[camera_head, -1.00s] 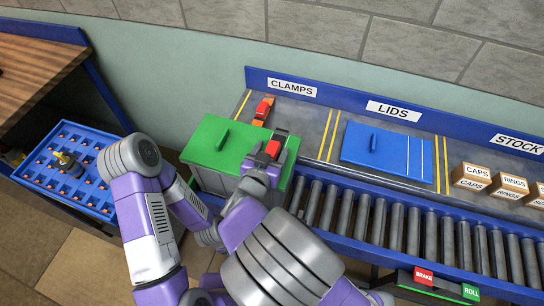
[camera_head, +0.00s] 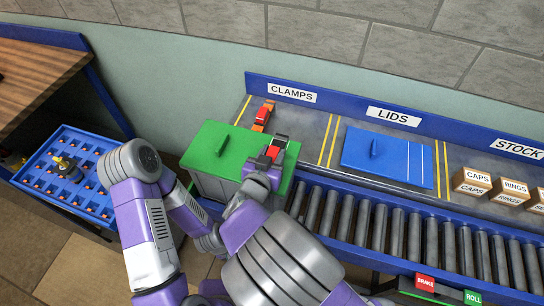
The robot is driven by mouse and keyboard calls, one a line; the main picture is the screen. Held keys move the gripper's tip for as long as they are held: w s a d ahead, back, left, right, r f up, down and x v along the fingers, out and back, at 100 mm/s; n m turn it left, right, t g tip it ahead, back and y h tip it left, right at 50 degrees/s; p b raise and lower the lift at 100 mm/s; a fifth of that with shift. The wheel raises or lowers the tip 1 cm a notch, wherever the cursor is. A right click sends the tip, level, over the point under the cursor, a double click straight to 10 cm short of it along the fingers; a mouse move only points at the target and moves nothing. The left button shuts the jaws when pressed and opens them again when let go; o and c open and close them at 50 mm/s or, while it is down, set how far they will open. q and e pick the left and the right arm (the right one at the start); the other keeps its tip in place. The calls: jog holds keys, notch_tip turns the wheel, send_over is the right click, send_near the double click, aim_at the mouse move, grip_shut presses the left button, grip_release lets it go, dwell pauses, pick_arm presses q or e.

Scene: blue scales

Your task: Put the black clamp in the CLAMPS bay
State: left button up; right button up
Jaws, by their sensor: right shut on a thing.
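My right gripper (camera_head: 268,164) is shut on the black clamp (camera_head: 281,140), which shows a dark end and a red part. It holds the clamp over the right part of a green lid, at the front of the CLAMPS bay (camera_head: 304,125). The fingertips are partly hidden by the clamp and my wrist. The bay is a grey strip between yellow lines below the CLAMPS sign (camera_head: 292,93). An orange and red clamp (camera_head: 263,116) lies in its left part. My left arm comes in from the left; its gripper does not show.
The green lid (camera_head: 210,155) covers a grey box in front of the bay. A blue lid (camera_head: 390,157) lies in the LIDS bay. A roller conveyor (camera_head: 400,225) runs along the front. Small boxes (camera_head: 471,181) stand at right. A blue tray (camera_head: 50,180) stands at left.

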aim_at(272, 155)
notch_tip(272, 155, up, 10)
jog(key=p, duration=0.4)
jog(key=w+d+f+n+y, duration=0.2)
jog(key=w+d, duration=0.3)
jog(key=d, duration=0.4)
jog(key=w+d+f+n+y, duration=0.2)
jog(key=w+d+f+y, duration=0.15)
jog(key=d, duration=0.55)
jog(key=s+f, duration=0.5)
jog(key=f, duration=0.5)
jog(key=shift+a+f+t+h, duration=0.2)
jog(key=shift+f+t+h, duration=0.15)
jog(key=shift+t+h, duration=0.1)
jog(key=shift+s, duration=0.15)
